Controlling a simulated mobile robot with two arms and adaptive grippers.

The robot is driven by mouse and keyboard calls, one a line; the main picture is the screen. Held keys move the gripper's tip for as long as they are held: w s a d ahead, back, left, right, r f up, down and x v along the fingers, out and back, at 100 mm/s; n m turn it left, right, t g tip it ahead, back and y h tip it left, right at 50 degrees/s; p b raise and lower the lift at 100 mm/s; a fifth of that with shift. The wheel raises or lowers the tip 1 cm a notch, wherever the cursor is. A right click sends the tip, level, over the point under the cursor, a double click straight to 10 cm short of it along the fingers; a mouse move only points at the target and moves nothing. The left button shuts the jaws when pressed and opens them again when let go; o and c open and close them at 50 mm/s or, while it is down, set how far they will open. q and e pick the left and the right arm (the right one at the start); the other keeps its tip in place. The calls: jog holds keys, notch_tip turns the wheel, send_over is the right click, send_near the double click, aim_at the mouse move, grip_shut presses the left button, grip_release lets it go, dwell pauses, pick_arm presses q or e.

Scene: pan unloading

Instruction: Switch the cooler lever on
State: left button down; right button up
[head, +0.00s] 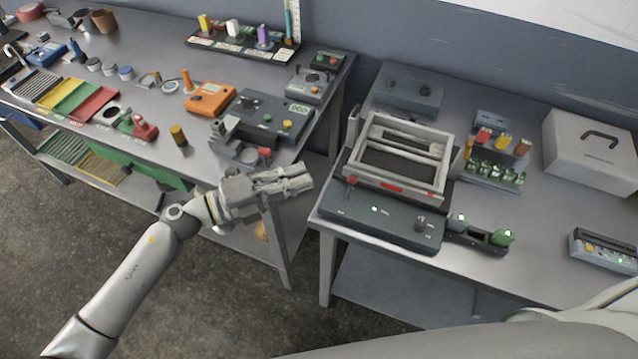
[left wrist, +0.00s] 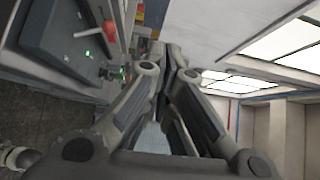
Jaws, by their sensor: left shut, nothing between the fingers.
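A dark box with a grey open frame on top (head: 385,222) stands at the left of the right-hand table. A small red-tipped lever (head: 351,181) sits at the left of its front panel, with a lit green lamp (head: 375,209) beside it. I take this as the cooler lever, but no readable label confirms it. In the left wrist view a red-tipped lever (left wrist: 108,29) shows at upper left, near a green light. My left gripper (head: 303,178) is shut and empty, left of the box and apart from the lever. My right gripper is out of view.
A gap separates the right table from the left table (head: 60,110), which holds a machine with a red knob (head: 265,152). A black holder with green knobs (head: 480,237) is right of the box. A grey case (head: 595,150) stands farther right.

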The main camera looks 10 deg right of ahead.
pick_arm(q)
jog(key=a+r, duration=0.1)
jog(key=a, duration=0.2)
jog(key=shift+r+b, duration=0.3)
jog(key=shift+r, duration=0.1)
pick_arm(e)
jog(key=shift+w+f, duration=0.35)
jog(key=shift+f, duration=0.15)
pick_arm(q)
jog(key=shift+s, duration=0.1)
